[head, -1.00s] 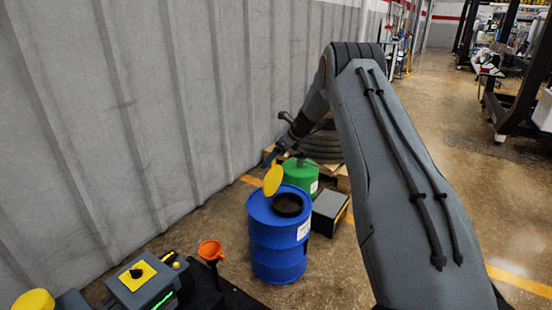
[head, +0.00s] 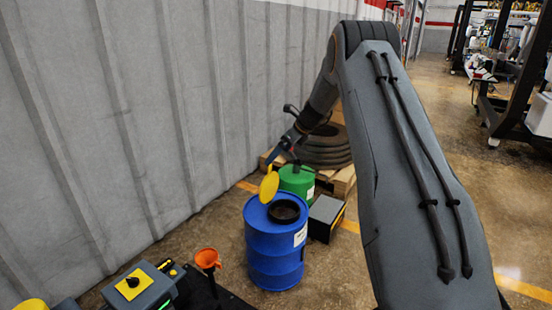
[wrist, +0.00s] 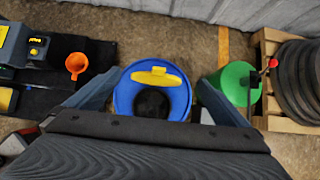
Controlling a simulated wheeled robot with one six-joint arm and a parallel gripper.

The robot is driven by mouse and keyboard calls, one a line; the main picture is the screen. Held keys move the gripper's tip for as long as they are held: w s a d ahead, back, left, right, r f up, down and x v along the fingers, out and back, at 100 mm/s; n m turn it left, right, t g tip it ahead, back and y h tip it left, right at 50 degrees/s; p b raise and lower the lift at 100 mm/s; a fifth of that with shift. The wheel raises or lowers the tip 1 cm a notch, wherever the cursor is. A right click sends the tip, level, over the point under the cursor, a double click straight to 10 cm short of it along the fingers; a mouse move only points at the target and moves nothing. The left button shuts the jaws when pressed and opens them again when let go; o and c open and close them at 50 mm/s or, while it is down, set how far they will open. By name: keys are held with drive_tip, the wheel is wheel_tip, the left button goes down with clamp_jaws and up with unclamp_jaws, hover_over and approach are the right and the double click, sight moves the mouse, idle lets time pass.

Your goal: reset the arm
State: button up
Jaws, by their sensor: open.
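My gripper (wrist: 152,98) is open and empty in the wrist view, its two fingers spread to either side of a blue drum (wrist: 178,84) seen below. In the head view my gripper (head: 282,155) hangs from the raised arm, above and behind the blue drum (head: 272,255). The drum stands upright on the floor with a dark round opening in its top. A yellow lid (head: 269,186) stands tilted up at the far side of that opening. The gripper appears apart from the lid.
A green drum (head: 297,181) stands behind the blue one, near a pallet (head: 344,181) with stacked dark hoses or tyres (head: 325,152). A grey box (head: 325,214) is right of the drum. An orange funnel (head: 207,259) and control box (head: 134,284) are left. A corrugated wall (head: 130,120) runs alongside.

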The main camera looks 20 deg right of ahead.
drive_tip(key=shift+s+d+r, duration=0.15)
drive_tip(key=shift+r, duration=0.1)
idle(0.3)
